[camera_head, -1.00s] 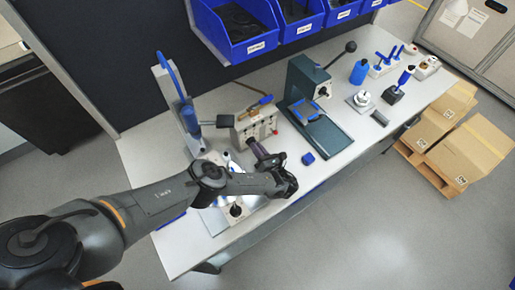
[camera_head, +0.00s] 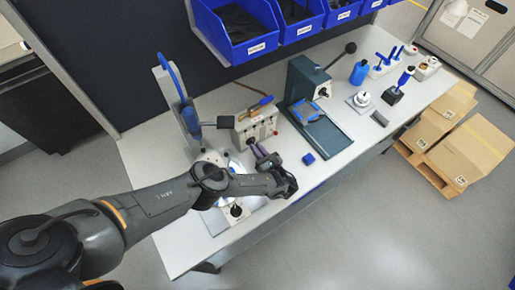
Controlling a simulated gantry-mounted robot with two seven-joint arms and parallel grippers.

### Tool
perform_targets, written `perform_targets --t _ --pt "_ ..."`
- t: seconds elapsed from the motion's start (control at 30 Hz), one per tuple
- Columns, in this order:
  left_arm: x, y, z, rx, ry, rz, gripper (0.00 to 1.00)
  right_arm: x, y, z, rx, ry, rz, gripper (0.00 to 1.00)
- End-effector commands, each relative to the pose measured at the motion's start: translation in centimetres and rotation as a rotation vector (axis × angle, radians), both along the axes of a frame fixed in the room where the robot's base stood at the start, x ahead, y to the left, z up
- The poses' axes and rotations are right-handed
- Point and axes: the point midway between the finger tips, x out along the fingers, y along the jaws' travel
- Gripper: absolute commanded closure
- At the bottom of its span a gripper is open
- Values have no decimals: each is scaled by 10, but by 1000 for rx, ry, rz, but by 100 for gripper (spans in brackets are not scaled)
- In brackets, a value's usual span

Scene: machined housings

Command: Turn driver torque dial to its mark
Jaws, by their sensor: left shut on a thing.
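A beige driver control box (camera_head: 255,124) with red buttons on its front and an orange-and-blue handled tool on top stands at the middle left of the bench. A blue driver (camera_head: 190,117) hangs from a stand left of it, with a blue cable looping above. My left gripper (camera_head: 256,148) is at the lower left of the box's front and is shut on a small part there, which looks like the torque dial. The fingers hide the dial and its mark. My right gripper is not in view.
A green press (camera_head: 308,82) with a black ball lever stands to the right of the box. A small blue block (camera_head: 308,159) lies on the bench in front of it. Blue bins (camera_head: 238,30) hang above the back edge. My left forearm covers a fixture at the bench's near left.

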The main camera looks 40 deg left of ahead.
Motion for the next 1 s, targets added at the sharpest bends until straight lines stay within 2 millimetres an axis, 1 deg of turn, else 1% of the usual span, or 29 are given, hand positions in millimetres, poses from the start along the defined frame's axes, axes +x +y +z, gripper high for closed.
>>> perform_targets --t 0.1,0.3,0.77,0.8,0.93,1.0 --pt "0 0 1 -17 -56 0 100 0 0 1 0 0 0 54" --pt "0 0 0 -34 -112 0 100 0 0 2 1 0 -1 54" --pt "0 0 0 -38 -127 0 100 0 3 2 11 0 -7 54" --pt "0 0 0 -38 -127 0 82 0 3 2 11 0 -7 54" --pt "0 0 0 -38 -126 0 62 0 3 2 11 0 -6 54" --pt "0 0 0 -38 -126 0 61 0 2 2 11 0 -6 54"
